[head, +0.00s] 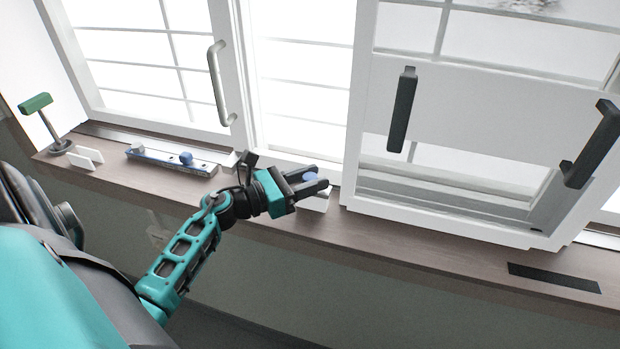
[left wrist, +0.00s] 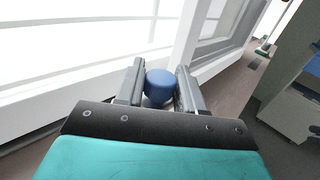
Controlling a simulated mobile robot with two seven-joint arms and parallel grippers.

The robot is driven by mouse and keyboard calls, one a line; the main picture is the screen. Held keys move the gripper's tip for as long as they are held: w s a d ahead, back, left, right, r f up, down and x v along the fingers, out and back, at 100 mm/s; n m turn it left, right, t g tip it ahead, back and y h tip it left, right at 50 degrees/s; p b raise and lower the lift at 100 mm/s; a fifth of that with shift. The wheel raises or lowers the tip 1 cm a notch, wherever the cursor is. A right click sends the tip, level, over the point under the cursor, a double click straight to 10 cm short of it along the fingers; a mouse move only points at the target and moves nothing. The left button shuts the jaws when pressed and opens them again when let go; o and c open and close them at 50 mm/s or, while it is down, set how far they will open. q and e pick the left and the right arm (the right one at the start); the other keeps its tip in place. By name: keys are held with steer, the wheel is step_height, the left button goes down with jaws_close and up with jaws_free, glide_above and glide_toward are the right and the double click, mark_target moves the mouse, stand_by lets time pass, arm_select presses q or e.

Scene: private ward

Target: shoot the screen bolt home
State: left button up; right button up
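My left gripper (head: 316,181) is at the window sill near the middle of the head view, at the foot of the window frame. A round blue knob (head: 311,177) sits between its two fingers. In the left wrist view the blue knob (left wrist: 160,86) fills the gap between the fingers, which appear to press on both sides. A white piece shows just under it, and the gripper hides most of what the knob is mounted on. A second blue knob (head: 186,158) stands on a blue-and-white rail (head: 150,160) farther left on the sill. My right gripper is not in view.
A green-topped T-handle (head: 36,103) and small white plates (head: 85,158) stand at the left end of the sill. A white framed panel (head: 470,95) with dark handles (head: 402,110) rises to the right. A white handle (head: 217,83) is on the left sash. A dark strip (head: 553,277) lies on the right sill.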

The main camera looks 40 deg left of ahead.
mark_target(328, 190)
arm_select(q)
jaws_close()
steer(key=shift+w+d, duration=0.35)
steer(key=shift+d, duration=0.6)
steer(key=shift+w+d, duration=0.3)
steer(key=shift+d, duration=0.6)
steer(key=shift+o, duration=2.1)
jaws_free()
